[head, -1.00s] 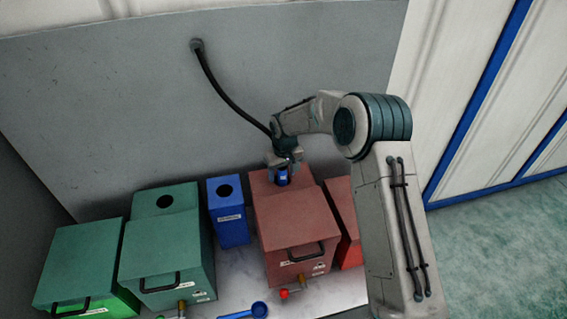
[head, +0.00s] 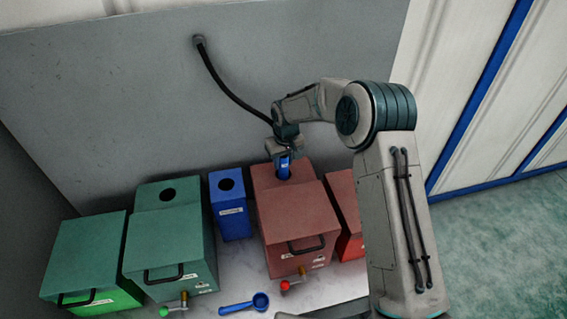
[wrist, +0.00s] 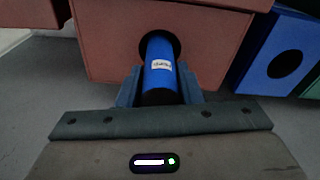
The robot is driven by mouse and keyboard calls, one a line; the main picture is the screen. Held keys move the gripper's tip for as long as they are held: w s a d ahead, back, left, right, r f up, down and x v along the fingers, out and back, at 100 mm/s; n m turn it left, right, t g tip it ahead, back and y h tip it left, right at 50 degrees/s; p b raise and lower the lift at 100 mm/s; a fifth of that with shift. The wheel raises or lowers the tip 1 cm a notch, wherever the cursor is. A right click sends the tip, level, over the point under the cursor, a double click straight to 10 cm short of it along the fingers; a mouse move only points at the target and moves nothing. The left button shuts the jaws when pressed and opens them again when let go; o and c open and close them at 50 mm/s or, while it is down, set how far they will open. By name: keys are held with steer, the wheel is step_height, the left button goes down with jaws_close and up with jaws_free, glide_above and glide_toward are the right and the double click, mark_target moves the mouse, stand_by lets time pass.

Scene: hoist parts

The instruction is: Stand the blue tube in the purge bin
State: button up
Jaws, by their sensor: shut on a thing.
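The blue tube (head: 284,168), with a white label, is held upright in my gripper (head: 284,155) over the round hole in the back part of the red box (head: 320,215). In the wrist view the tube (wrist: 159,70) sits between the two fingers of my gripper (wrist: 160,84). Its far end is at the dark hole; I cannot tell how much is inside. A narrow blue bin (head: 232,222) with a round open hole and a white label, likely the purge bin, stands just left of the red box. It also shows at the right of the wrist view (wrist: 262,62).
Two green boxes (head: 170,238) stand left of the blue bin, the nearer one with a hole on top. A second red box (head: 345,212) is at the right. A blue scoop (head: 260,301) and valve taps lie in front. A grey wall rises behind.

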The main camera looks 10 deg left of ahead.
steer(key=shift+r+p, duration=2.55)
steer(key=shift+r, duration=3.05)
